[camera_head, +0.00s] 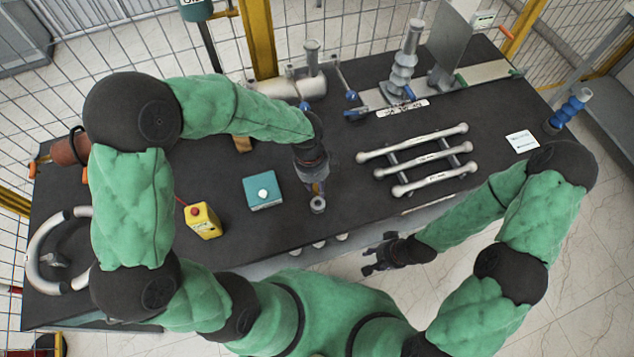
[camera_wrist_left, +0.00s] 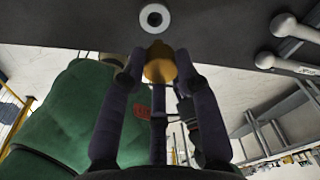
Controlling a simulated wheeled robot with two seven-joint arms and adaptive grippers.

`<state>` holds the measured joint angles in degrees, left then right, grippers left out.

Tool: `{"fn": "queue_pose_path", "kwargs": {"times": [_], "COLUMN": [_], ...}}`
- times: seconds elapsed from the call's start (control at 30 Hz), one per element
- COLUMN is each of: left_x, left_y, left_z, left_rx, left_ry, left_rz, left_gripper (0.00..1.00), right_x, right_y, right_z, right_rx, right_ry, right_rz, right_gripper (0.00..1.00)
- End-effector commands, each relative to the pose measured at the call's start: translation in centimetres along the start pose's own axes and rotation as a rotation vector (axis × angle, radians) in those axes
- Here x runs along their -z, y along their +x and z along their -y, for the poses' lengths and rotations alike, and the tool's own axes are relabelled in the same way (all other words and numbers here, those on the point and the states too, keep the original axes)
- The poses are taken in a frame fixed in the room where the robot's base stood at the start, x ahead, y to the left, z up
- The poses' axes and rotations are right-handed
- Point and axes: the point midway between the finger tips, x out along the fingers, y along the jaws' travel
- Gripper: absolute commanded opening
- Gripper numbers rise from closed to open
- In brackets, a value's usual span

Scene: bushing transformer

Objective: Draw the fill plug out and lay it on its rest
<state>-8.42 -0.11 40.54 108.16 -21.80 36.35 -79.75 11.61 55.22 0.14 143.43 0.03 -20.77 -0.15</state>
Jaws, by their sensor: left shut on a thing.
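My left gripper (camera_head: 316,190) is shut on a small brass-orange piece, which looks like the fill plug (camera_wrist_left: 160,64); it sits between the fingertips in the left wrist view. A grey ring-shaped socket with a dark hole (camera_head: 318,204) stands on the dark table just in front of the gripper in the head view. The same ring (camera_wrist_left: 154,18) shows beyond the plug in the wrist view, its hole empty, apart from the plug. I cannot tell whether this ring is the rest. My right gripper (camera_head: 374,261) is empty, fingers apart, off the table's front edge.
A rack of grey bars (camera_head: 420,160) lies right. Grey bushings (camera_head: 403,65) stand at the back. A wire fence (camera_head: 350,30) closes the rear.

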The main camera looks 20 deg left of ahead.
Motion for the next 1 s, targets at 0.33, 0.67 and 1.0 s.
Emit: {"fn": "queue_pose_path", "kwargs": {"times": [0.33,0.67,1.0], "left_x": [-0.3,-0.7,-1.0], "left_y": [2.9,5.7,7.9], "left_z": [-0.1,-0.1,-0.1], "left_rx": [-0.002,-0.002,0.0], "left_ry": [-0.001,-0.001,-0.002], "left_rz": [0.0,0.0,0.0], "left_gripper": [0.0,0.0,0.0], "right_x": [0.1,0.1,0.2], "right_y": [1.9,3.6,5.0], "right_z": [-0.7,-1.3,-1.8], "right_rx": [0.0,0.0,0.0], "right_ry": [0.0,0.0,0.0], "right_rz": [0.0,0.0,0.0], "right_gripper": [0.4,0.4,0.4]}}
